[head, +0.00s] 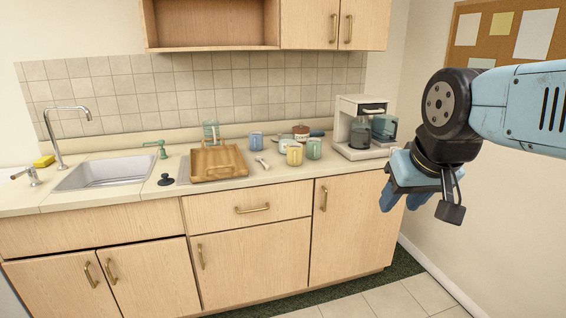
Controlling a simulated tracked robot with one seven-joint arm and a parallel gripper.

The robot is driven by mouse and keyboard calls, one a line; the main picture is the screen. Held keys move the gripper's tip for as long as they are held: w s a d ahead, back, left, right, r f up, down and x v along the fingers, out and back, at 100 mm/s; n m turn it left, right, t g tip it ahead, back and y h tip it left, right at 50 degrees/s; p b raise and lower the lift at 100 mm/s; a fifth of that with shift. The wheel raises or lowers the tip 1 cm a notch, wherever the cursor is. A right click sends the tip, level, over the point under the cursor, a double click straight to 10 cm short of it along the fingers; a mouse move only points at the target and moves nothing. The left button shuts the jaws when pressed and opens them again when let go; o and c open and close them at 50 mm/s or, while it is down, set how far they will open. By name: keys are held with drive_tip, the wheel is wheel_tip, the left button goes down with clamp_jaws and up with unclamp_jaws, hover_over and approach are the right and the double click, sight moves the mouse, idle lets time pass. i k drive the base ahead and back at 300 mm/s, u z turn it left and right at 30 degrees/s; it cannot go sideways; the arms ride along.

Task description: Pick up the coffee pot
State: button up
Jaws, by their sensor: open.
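The coffee pot (360,133) is a dark glass carafe. It stands in the left bay of the cream coffee maker (349,107), at the right end of the counter. My gripper (403,200) is open and empty, pointing down in front of and to the right of the coffee maker, apart from it. Its blue fingers overlap the cabinet's right edge in the picture. The pot's handle is not clear at this size.
Several mugs stand left of the coffee maker, including a yellow one (294,154) and a green one (313,148). A wooden tray (235,173) lies left of them, then a sink (104,174). A wall cabinet (265,24) hangs above. The floor in front is clear.

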sight(361, 132)
drive_tip(key=u, duration=0.1)
drive_tip(key=i, duration=1.65)
drive_tip(key=u, duration=0.15)
